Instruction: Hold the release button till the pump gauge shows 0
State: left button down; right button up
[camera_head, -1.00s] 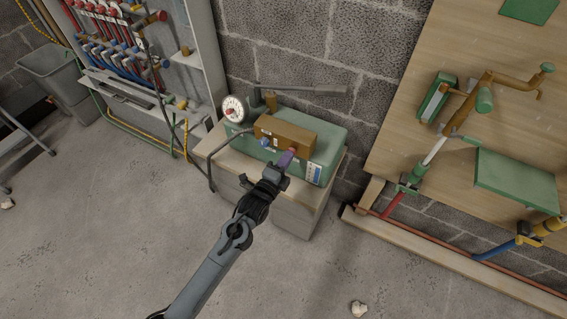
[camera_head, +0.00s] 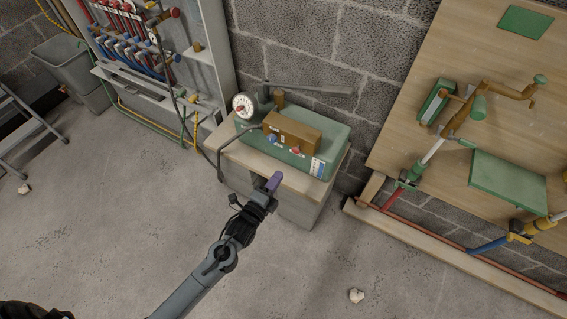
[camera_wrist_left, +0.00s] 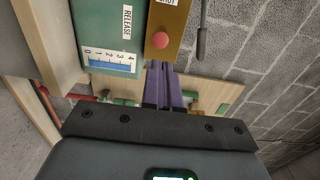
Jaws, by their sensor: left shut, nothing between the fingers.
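The pump has a green tank (camera_head: 330,143) with a brown block (camera_head: 293,132) on it and stands on a low cabinet. A round white gauge (camera_head: 244,106) faces out at its left end; its needle is too small to read. A red button (camera_head: 296,153) sits on the block's front, with a blue one (camera_head: 273,140) to its left. In the left wrist view the red button (camera_wrist_left: 160,40) is uncovered, near a RELEASE label (camera_wrist_left: 127,22) on the tank. My left gripper (camera_head: 274,181) is shut and empty, its purple fingers apart from the button, in front of the pump.
A dark hose (camera_head: 219,160) hangs at the cabinet's left. A pipe rack (camera_head: 160,60) stands at the left and a wooden board (camera_head: 420,140) with green parts at the right. The floor in front is mostly clear, with a small pale lump (camera_head: 356,296).

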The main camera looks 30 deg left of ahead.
pick_arm(q)
jog(key=s, duration=0.3)
jog(key=shift+s+p, duration=0.3)
jog(key=shift+p, duration=0.1)
jog(key=shift+w, duration=0.1)
